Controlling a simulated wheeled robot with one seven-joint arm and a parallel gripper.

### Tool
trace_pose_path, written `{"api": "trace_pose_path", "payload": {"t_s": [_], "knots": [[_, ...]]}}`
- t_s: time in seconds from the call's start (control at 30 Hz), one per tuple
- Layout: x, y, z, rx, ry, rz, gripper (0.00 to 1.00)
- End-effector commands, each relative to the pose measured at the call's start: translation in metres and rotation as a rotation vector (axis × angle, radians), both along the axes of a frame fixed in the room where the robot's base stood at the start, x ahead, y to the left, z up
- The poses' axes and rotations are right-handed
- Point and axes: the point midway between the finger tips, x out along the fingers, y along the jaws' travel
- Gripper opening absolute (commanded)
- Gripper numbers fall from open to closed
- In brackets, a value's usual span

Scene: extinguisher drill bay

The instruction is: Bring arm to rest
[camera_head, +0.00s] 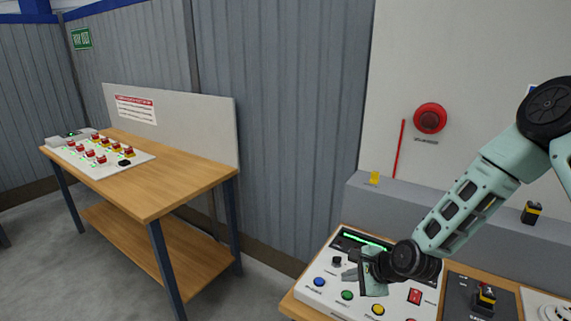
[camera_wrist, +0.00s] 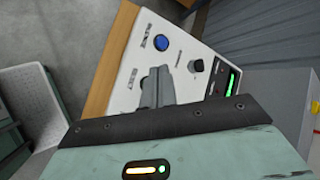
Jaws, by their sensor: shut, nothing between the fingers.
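My arm reaches in from the right of the head view, bent down over a white control panel (camera_head: 323,271). My gripper (camera_head: 348,276) is shut and empty, its fingers above the panel's left part. In the wrist view the closed fingers of my gripper (camera_wrist: 154,90) point over the panel (camera_wrist: 135,75), in front of a blue button (camera_wrist: 161,42) and a black knob (camera_wrist: 196,65). I cannot tell whether the fingertips touch the panel. The wrist partly hides the panel's right side.
A wooden bench (camera_head: 160,183) with several red-topped buttons stands at the left. A grey ledge (camera_head: 390,204) and wall lie behind the panel, with a red round alarm (camera_head: 430,118) on the wall. A black box (camera_head: 485,300) is at the right. Open floor lies between the benches.

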Motion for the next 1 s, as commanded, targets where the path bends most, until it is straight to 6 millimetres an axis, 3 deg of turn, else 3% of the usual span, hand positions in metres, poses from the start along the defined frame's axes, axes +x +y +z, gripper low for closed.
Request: {"api": "trace_pose_path", "payload": {"t_s": [0.2,0.43,0.7,0.8,1.0], "knots": [[-0.057,0.046,0.025,-0.319,-0.056,0.533,0.00],[-0.138,0.069,0.057,-0.597,-0.117,1.091,0.00],[-0.245,0.068,0.090,-0.796,-0.197,1.697,0.00],[-0.276,0.062,0.098,-0.826,-0.224,1.863,0.00],[-0.309,0.053,0.106,-0.839,-0.251,2.040,0.00]]}}
